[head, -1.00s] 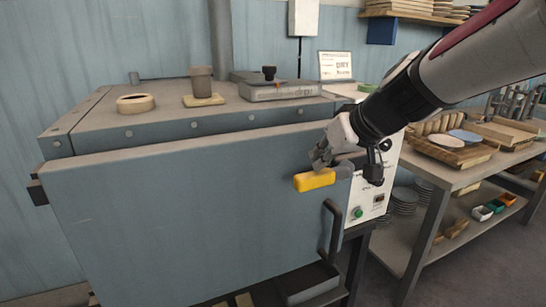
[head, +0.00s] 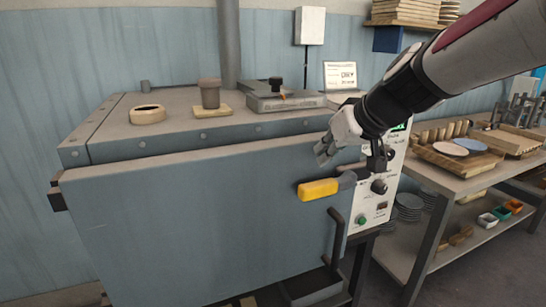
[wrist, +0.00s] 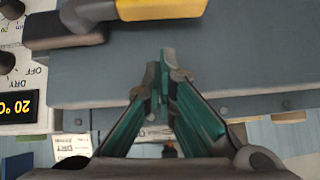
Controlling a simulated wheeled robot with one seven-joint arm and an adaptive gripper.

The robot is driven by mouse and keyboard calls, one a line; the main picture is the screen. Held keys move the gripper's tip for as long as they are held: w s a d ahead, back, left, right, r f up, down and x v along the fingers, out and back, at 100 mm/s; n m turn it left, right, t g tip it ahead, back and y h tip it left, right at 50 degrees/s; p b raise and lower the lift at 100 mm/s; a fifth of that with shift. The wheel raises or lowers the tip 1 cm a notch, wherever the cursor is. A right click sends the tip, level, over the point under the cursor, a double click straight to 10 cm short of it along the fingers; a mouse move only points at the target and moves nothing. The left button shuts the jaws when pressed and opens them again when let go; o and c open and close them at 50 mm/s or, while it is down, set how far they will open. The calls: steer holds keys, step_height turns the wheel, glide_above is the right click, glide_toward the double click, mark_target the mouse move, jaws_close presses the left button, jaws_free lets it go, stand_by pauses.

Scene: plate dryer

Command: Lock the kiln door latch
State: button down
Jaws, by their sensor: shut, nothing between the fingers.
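The grey-blue kiln door (head: 190,220) is on the front of the kiln. Its latch has a yellow grip (head: 318,189) pointing left from a dark pivot (head: 347,180) near the door's right edge, and lies roughly level with a slight tilt. My gripper (head: 324,154) is above the latch, by the door's top edge, and is apart from it. In the wrist view the yellow grip (wrist: 160,8) is at the top edge, beyond my shut, empty fingertips (wrist: 166,60). Whether the door is fully closed is hard to tell.
A dark vertical door handle (head: 336,237) is below the latch. A control panel (head: 375,203) with knobs and a green button is to the right. A cup, a ring and a flat block stand on the kiln top (head: 185,128). A pottery shelf (head: 470,178) is further right.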

steer(key=v, duration=1)
steer(key=shift+a+p, duration=0.3)
steer(key=shift+p, duration=0.1)
steer(key=shift+s, duration=0.25)
steer(key=s+d+f+m+g+h+p, duration=0.1)
steer(key=s+p, duration=0.4)
steer(key=s, duration=0.8)
steer(key=s+d+f+m+g+h+p, duration=0.1)
steer(key=s+p, duration=0.4)
steer(key=s, duration=0.9)
steer(key=shift+m+g+h+p, duration=0.35)
steer(key=shift+m+g+h, duration=0.25)
steer(key=shift+g+h, duration=0.3)
steer(key=c, duration=2.3)
jaws_free()
